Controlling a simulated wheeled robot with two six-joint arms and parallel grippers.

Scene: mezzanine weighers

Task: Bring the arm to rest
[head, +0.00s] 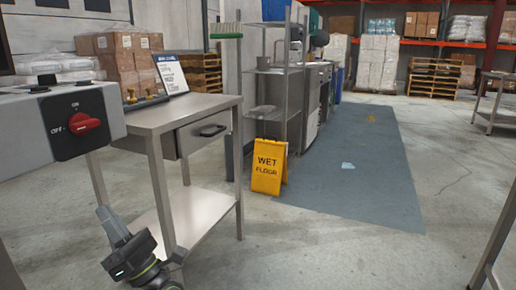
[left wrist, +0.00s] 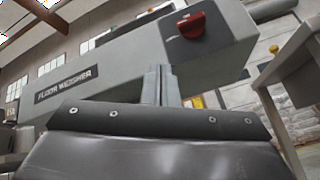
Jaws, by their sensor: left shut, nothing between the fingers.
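My left arm and gripper (head: 105,216) show at the lower left of the head view, in front of the steel table's legs. The gripper's fingers point up and a little to the left. In the left wrist view the fingers (left wrist: 160,86) are together, with nothing between them. Behind them is a grey housing (left wrist: 120,65) lettered "FLOOR WEIGHER" with a red knob (left wrist: 192,25). My right gripper is not in view.
The grey housing with its red switch (head: 84,123) juts in at the left. A steel table (head: 190,112) with a drawer stands beside it. A yellow wet floor sign (head: 268,168) stands by steel shelving (head: 272,70). A blue-grey mat (head: 350,180) lies on open floor.

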